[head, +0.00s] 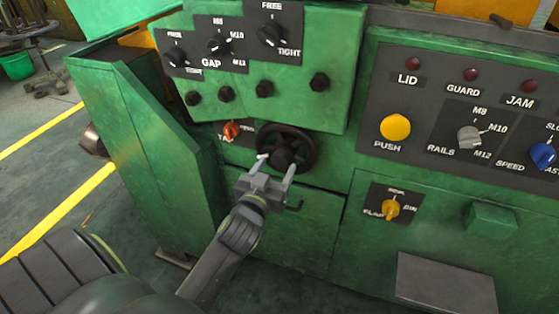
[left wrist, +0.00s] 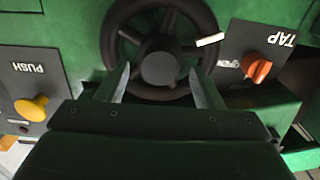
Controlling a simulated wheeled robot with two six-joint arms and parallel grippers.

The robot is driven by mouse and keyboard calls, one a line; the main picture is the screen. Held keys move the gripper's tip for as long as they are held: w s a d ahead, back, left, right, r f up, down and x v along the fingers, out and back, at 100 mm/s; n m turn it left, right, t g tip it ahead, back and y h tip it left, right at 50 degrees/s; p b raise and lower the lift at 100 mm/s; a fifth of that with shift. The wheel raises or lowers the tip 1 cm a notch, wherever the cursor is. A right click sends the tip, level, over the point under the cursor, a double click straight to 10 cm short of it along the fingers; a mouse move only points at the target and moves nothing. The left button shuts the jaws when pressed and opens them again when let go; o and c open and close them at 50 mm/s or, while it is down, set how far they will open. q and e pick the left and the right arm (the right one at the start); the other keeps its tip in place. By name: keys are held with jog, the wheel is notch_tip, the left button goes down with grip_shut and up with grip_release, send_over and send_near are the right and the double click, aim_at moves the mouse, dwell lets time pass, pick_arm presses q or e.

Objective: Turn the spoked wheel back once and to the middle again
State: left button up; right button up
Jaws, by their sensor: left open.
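The spoked wheel (head: 300,141) is dark with a round hub, on the front of the green machine below the GAP panel. My left gripper (head: 276,171) is open in front of the wheel. In the left wrist view its two fingers (left wrist: 160,84) lie either side of the hub, over the lower part of the wheel. I cannot tell whether they touch it. My right gripper is not in view.
An orange TAP knob (head: 231,131) sits just left of the wheel. Black knobs (head: 318,82) line the panel above. A grey plate (head: 445,284) is at lower right.

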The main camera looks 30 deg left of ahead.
aim_at(279, 163)
pick_arm(q)
jog(key=shift+x, duration=1.7)
grip_shut()
